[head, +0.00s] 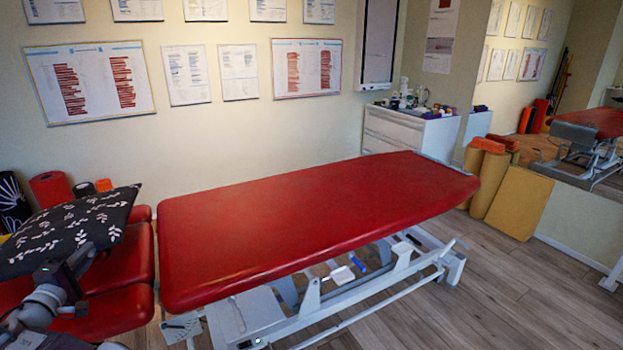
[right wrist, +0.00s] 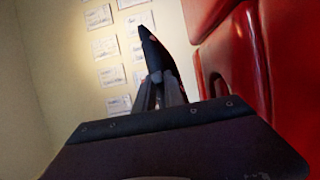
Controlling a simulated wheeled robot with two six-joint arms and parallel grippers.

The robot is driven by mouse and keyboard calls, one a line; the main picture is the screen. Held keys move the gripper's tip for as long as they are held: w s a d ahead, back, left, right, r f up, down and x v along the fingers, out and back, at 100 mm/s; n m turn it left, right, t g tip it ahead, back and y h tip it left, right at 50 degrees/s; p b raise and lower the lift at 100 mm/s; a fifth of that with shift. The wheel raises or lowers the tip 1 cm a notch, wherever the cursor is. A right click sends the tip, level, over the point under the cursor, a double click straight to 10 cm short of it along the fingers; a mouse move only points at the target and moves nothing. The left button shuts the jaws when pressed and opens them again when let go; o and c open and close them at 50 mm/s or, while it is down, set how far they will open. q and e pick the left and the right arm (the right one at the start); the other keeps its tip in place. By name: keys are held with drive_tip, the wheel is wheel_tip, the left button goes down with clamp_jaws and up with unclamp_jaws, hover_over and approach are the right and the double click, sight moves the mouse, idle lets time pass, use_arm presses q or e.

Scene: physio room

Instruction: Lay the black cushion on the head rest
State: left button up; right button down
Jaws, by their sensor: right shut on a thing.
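The black cushion (head: 75,232) has white leaf sprigs and shows at the left of the head view. My right gripper (head: 78,268) is shut on its near edge. The cushion covers part of the red head rest (head: 128,262), whose padded sections lie at the left end of the red treatment table (head: 310,220). I cannot tell whether the cushion touches the pads. In the right wrist view the cushion (right wrist: 152,48) is a thin dark edge between the fingers (right wrist: 160,92), with red padding (right wrist: 235,55) to its right. My left gripper is not in view.
A white cabinet (head: 405,135) with bottles stands beyond the table's far end. Yellow mats (head: 520,205) lean at the right. The wooden floor (head: 500,290) at the front right is clear.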

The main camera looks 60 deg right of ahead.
drive_tip(key=shift+f+b, duration=2.3)
drive_tip(key=shift+f, duration=0.2)
drive_tip(key=c, duration=1.3)
unclamp_jaws()
drive_tip(key=shift+r, duration=0.1)
drive_tip(key=shift+c, duration=0.2)
drive_tip(key=p+v, duration=0.1)
drive_tip(key=v, duration=0.8)
drive_tip(key=shift+s, duration=0.1)
